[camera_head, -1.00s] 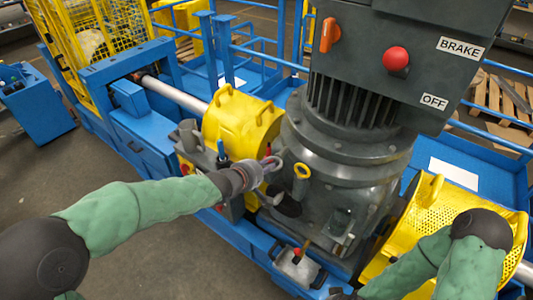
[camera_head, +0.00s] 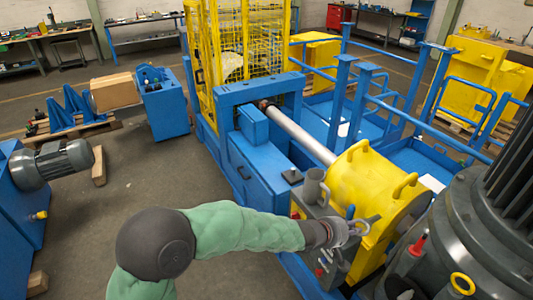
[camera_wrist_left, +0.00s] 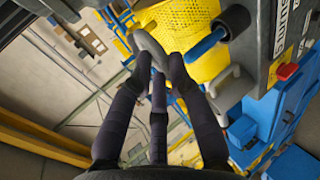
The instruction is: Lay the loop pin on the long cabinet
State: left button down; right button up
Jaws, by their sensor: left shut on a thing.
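The loop pin (camera_wrist_left: 150,45) is a grey metal piece with a rounded loop, between the fingertips of my left gripper (camera_wrist_left: 160,70) in the left wrist view. In the head view my left gripper (camera_head: 345,233) is shut on it, and a grey loop (camera_head: 359,228) shows at its tips, beside the yellow drum guard. The pin's shank is largely hidden by the fingers. The long blue cabinet (camera_head: 262,178) lies behind and left of the gripper, below the shaft. The pin is apart from it. My right gripper is out of view.
A small black object (camera_head: 291,175) lies on the blue top. The yellow guard (camera_head: 365,180) and a large grey motor (camera_head: 480,225) crowd the right. Open floor (camera_head: 130,190) lies left of the cabinet.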

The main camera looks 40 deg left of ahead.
aim_at(261, 164)
jog(key=i+j+z, duration=0.1)
jog(key=j, duration=0.75)
jog(key=i+j+z, duration=0.1)
jog(key=j, duration=0.7)
jog(key=i+j+z, duration=0.15)
jog(key=j, duration=0.7)
